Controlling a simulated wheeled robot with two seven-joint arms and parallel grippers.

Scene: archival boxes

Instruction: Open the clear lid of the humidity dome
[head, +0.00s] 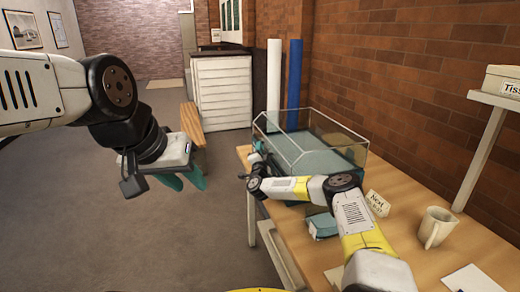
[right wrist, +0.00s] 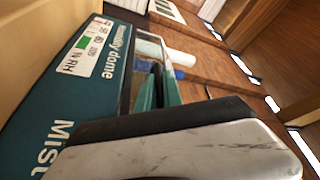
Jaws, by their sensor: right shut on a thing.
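The humidity dome has a teal base (right wrist: 88,75) lettered "Humidity dome" in the right wrist view. Its clear lid (head: 318,135) shows in the head view as a see-through box with a sloping front, on the table by the brick wall. I cannot tell whether the lid is raised at all. My right gripper (head: 258,152) is at the dome's near left side. Its green fingers (right wrist: 158,88) are shut on what seems to be the lid's front edge; the contact is mostly hidden. My left gripper (head: 184,181) is open and empty over the floor, left of the table.
On the wooden table (head: 420,245) are a small teal box (head: 322,226), a "Next" card (head: 377,203) and a cream mug (head: 436,227). White (head: 274,85) and blue (head: 294,84) rolls stand behind the dome. A shelf (head: 492,100) holds a tissue box (head: 505,80). A wooden bench (head: 191,122) stands left.

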